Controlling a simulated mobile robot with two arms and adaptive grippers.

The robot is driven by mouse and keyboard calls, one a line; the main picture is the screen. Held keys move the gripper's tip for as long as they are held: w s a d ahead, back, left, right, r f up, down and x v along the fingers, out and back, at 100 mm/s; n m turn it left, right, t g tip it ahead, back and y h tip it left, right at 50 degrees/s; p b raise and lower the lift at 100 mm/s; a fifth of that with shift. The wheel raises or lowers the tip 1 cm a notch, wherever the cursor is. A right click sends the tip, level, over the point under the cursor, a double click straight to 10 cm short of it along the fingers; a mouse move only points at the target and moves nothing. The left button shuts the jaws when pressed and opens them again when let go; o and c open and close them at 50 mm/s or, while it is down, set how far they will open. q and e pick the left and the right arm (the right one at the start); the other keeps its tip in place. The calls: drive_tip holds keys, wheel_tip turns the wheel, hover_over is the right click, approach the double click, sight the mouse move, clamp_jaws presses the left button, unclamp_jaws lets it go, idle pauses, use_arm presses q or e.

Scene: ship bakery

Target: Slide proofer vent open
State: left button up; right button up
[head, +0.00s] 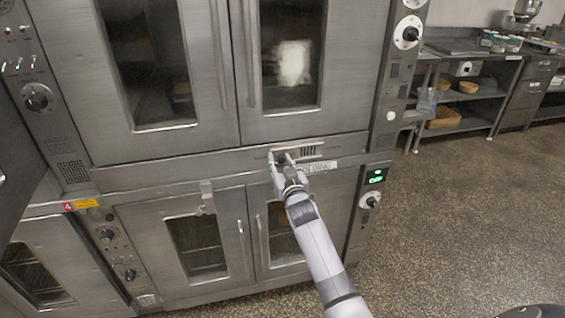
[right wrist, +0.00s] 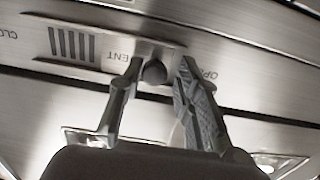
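The proofer vent is a slotted plate (head: 308,151) on the band between the upper and lower ovens. In the right wrist view its dark slots (right wrist: 72,44) show left of a small round knob (right wrist: 154,73). The letters "ENT" and parts of the words CLOSE and OPEN show beside it, turned over. My right gripper (head: 281,159) reaches the vent; its fingers (right wrist: 158,68) stand apart on either side of the knob. The left finger is close to the knob, and a narrow gap shows at the right finger. My left gripper is out of view.
Upper oven doors (head: 180,70) and lower oven doors (head: 195,240) with handles are shut. A lit green display (head: 376,176) is right of the vent. Shelves with baskets (head: 444,117) stand at the right. The speckled floor (head: 460,220) there is clear.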

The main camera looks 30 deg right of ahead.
drive_tip(key=shift+o, duration=0.7)
drive_tip(key=shift+s, duration=0.1)
drive_tip(key=v, duration=1.2)
